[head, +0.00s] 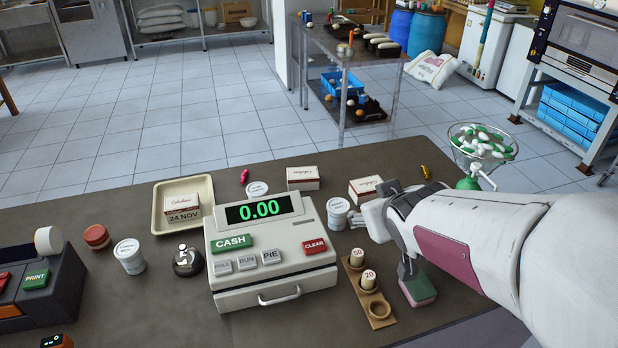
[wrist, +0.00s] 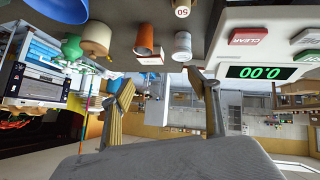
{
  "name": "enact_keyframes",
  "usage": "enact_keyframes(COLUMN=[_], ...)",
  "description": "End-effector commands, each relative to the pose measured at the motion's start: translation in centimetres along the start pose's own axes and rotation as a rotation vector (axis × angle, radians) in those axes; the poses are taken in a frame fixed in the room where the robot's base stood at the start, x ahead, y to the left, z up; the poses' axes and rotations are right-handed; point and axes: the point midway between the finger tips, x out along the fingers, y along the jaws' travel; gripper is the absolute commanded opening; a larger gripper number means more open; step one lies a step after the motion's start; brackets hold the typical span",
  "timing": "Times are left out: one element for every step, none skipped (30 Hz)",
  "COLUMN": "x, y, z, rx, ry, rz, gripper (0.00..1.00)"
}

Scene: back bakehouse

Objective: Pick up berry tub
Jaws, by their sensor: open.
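Several small white tubs with labels too small to read stand on the counter, and I cannot tell which holds berries. One tub (head: 337,213) is just right of the register, left of my gripper (head: 384,225); the wrist view also shows it (wrist: 182,46). Another tub (head: 130,256) is left of the bell, and a third (head: 258,189) is behind the register. In the wrist view my gripper (wrist: 162,100) is open, with nothing between its fingers. An orange-brown cup (wrist: 143,40) shows beside the nearest tub; my arm seems to hide it in the head view.
The cash register (head: 270,250) fills the counter's middle. A wooden holder (head: 368,290) with coin rolls and a green-pink sponge (head: 418,290) are close to my gripper. White boxes (head: 303,179) (head: 364,189) stand behind. A tray (head: 160,222) and bell (head: 187,262) are left.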

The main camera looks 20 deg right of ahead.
Motion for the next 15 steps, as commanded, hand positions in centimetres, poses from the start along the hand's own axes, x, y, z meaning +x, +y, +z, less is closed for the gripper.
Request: enact_keyframes(x=[1.0, 1.5, 2.2, 2.7, 3.2, 3.9, 4.3, 4.8, 5.4, 5.8, 6.3, 6.9, 7.3, 7.7, 8.2], y=[0.2, 0.4, 0.5, 0.5, 0.6, 0.6, 0.6, 0.6, 0.6, 0.6, 0.5, 0.4, 0.3, 0.3, 0.2], z=[0.0, -0.2, -0.3, -0.4, -0.5, -0.6, -0.7, -0.8, -0.8, -0.9, -0.9, -0.9, -0.9, -0.9, -0.8], rx=[-0.006, -0.010, -0.016, -0.021, -0.024, -0.030, -0.034, -0.037, -0.040, -0.043, -0.044, -0.047, -0.048, -0.050, -0.050], ry=[0.009, 0.020, 0.033, 0.043, 0.054, 0.067, 0.077, 0.087, 0.100, 0.111, 0.121, 0.134, 0.145, 0.155, 0.168], rz=[-0.003, -0.006, -0.011, -0.015, -0.020, -0.028, -0.034, -0.041, -0.050, -0.059, -0.067, -0.079, -0.089, -0.100, -0.113], gripper=[0.61, 0.61, 0.61, 0.61, 0.61, 0.61, 0.61, 0.61, 0.61, 0.61, 0.61, 0.61, 0.61, 0.61, 0.61])
